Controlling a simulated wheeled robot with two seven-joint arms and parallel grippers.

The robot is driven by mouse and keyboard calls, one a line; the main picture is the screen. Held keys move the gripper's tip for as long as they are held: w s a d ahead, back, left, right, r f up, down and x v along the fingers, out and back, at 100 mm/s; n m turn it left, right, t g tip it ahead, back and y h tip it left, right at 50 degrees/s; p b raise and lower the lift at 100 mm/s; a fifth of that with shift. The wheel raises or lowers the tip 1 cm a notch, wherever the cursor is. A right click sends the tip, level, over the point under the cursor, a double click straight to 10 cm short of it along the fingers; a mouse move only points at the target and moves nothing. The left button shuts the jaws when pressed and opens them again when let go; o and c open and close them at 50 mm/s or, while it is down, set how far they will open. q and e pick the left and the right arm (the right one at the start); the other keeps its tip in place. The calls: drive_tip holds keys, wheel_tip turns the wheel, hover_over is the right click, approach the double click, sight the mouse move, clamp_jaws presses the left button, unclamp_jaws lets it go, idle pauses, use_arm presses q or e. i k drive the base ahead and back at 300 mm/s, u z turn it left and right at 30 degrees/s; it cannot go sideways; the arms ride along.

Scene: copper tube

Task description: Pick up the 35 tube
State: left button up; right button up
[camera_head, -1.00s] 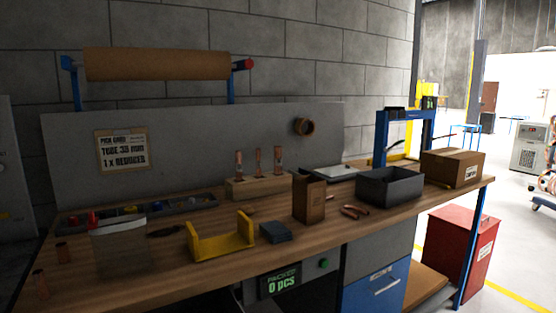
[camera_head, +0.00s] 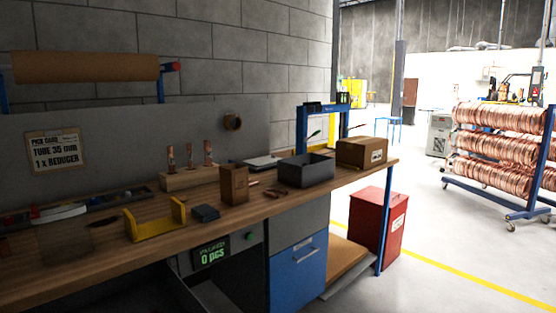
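A pick card (camera_head: 56,151) on the grey back panel reads "TUBE 35 mm, 1 x REDUCER". Copper-coloured pieces (camera_head: 189,155) stand upright in a wooden block (camera_head: 190,179) on the workbench. A blue rack (camera_head: 541,170) at the right holds several stacked rows of copper tubing (camera_head: 500,150). No size marking is readable on the tubing or the upright pieces, so I cannot tell which is the 35 tube. Neither of my grippers is in view.
The workbench (camera_head: 150,238) holds a yellow cradle (camera_head: 155,221), a brown box (camera_head: 234,184), a dark bin (camera_head: 307,170) and a cardboard box (camera_head: 361,152). A red cabinet (camera_head: 377,227) stands at its right end. Open floor (camera_head: 450,235) with a yellow line lies between bench and rack.

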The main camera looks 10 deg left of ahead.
sight(207, 144)
drive_tip(key=z, duration=0.7)
drive_tip(key=i, duration=3.2)
drive_tip(key=u, duration=3.75)
